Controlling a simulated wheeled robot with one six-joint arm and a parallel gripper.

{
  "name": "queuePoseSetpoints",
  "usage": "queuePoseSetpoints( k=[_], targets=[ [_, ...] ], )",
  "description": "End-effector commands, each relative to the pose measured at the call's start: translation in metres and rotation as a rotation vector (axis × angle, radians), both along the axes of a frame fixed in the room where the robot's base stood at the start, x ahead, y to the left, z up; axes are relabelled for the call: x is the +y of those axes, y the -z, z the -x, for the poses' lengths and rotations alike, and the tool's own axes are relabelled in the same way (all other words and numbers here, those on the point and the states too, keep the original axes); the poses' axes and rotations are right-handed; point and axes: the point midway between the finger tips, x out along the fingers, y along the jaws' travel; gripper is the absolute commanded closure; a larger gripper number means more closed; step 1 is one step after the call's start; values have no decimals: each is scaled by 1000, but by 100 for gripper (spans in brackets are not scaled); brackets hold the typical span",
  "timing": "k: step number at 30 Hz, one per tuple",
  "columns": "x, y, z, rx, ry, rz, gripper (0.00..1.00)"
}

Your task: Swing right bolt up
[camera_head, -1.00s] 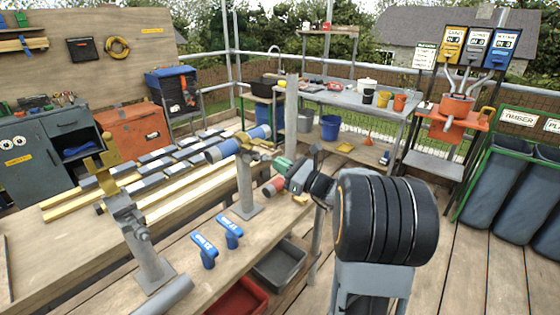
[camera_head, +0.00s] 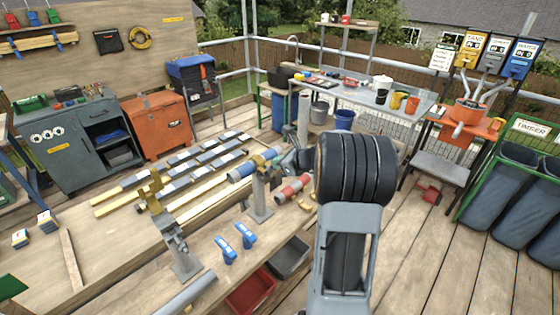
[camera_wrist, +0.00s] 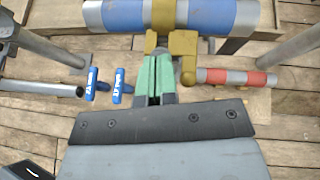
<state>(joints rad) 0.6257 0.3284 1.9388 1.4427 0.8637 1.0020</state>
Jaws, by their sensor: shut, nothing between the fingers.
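A blue and grey pipe (camera_head: 240,173) lies in the brass clamp (camera_head: 259,163) on the right post. In the wrist view the clamp (camera_wrist: 163,14) wraps the pipe (camera_wrist: 220,14). A brass bolt piece (camera_wrist: 187,45) with a rounded end hangs down at the clamp's right side. My gripper (camera_wrist: 155,70), with green fingers, is shut and empty. Its tips are just below the clamp, left of the bolt; I cannot tell whether they touch. In the head view my wrist partly hides the gripper. The left post's brass clamp (camera_head: 152,190) stands open and empty.
Two blue T-handles (camera_head: 236,242) stand on the bench. A red and grey cylinder (camera_head: 293,188) lies right of the right post. Red (camera_head: 250,292) and grey (camera_head: 290,257) bins sit below.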

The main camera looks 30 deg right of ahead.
Motion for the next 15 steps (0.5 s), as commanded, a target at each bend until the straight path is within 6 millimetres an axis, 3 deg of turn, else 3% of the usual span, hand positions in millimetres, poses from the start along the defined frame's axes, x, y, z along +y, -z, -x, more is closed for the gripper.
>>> queuePoseSetpoints(
  k=[15],
  targets=[
    [10,-11,-28,-3,-4,0,100]
  ],
)
